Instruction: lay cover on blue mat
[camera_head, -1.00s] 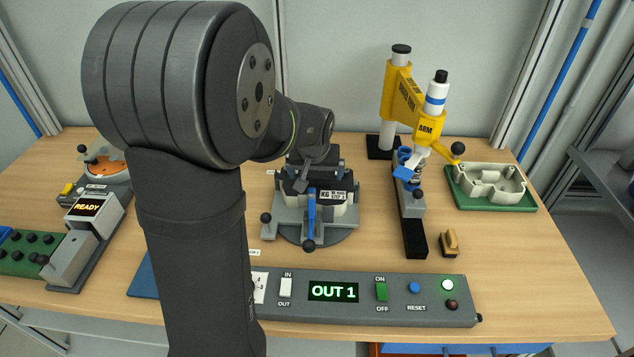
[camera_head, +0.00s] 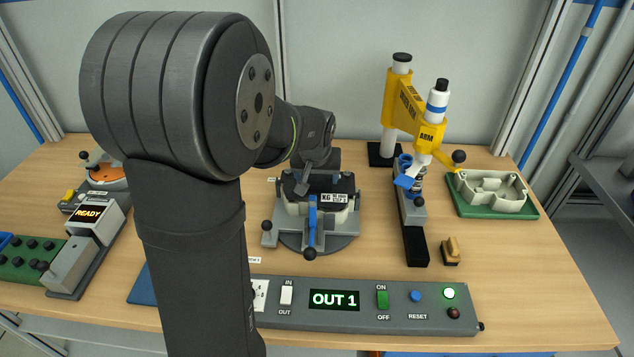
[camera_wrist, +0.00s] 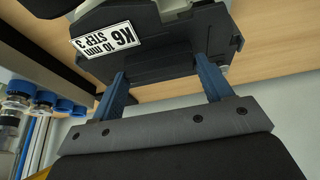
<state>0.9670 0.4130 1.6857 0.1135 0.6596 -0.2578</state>
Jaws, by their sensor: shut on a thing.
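The cover (camera_head: 299,188) is a dark block with a white label on its side, just above a cream part on the round clamp fixture in the middle of the table. In the wrist view the dark cover (camera_wrist: 155,55) fills the upper middle, with its label reading K6, 10 mm, step 3. My gripper (camera_wrist: 163,80) is shut on the cover, one blue finger at each side. In the head view the fingers are hard to make out behind my wrist. The blue mat (camera_head: 143,287) lies at the front left, mostly hidden by my arm.
A grey control panel (camera_head: 400,303) reading OUT 1 runs along the front edge. A yellow press (camera_head: 405,105) stands right of the fixture (camera_head: 335,240), with a green tray (camera_head: 470,207) beyond. Table right of the stamp (camera_head: 451,250) is clear.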

